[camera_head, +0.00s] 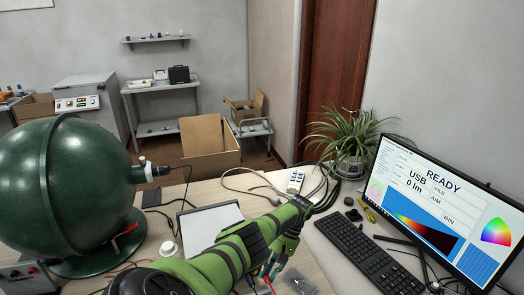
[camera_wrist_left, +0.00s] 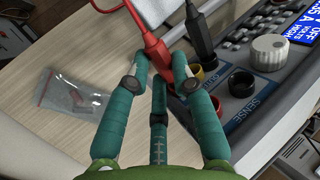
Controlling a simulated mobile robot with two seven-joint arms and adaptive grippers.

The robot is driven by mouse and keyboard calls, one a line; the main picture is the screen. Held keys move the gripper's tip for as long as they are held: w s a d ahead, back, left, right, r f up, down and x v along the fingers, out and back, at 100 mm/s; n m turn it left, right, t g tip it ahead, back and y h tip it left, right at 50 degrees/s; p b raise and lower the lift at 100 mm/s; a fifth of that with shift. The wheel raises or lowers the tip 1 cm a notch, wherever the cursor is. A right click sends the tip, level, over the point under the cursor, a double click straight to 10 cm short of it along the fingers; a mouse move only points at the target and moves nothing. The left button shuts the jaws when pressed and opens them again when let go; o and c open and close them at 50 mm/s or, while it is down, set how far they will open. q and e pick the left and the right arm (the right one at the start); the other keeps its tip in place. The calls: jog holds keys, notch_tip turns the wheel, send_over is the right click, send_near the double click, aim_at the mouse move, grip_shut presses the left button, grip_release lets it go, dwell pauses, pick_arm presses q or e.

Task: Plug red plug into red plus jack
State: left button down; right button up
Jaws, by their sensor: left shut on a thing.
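The red plug (camera_wrist_left: 153,46) sits between the fingertips of my left gripper (camera_wrist_left: 158,72) in the left wrist view, with a red cable arching away from its top. The gripper is shut on it, beside the front panel of a grey device (camera_wrist_left: 242,112). A red jack (camera_wrist_left: 173,88) shows in part behind the right-hand finger; its plus mark is not readable. Whether the plug's tip touches a jack is hidden. In the head view my left gripper (camera_head: 268,268) shows small at the bottom centre. My right gripper is not in view.
A black plug (camera_wrist_left: 198,38) stands on the panel near a yellow-ringed jack (camera_wrist_left: 208,64), black jacks (camera_wrist_left: 241,82) and a grey knob (camera_wrist_left: 269,47). A clear bag (camera_wrist_left: 72,97) lies on the table. A keyboard (camera_head: 362,250) and a monitor (camera_head: 435,210) are at the right.

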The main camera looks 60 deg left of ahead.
pick_arm(q)
jog(key=shift+a, duration=0.35)
jog(key=c, duration=1)
grip_release()
jog(key=shift+a, duration=0.15)
jog(key=shift+v, duration=3.8)
jog(key=shift+w+d+f, duration=0.1)
jog(key=shift+d+f, duration=0.05)
jog(key=shift+d, duration=0.1)
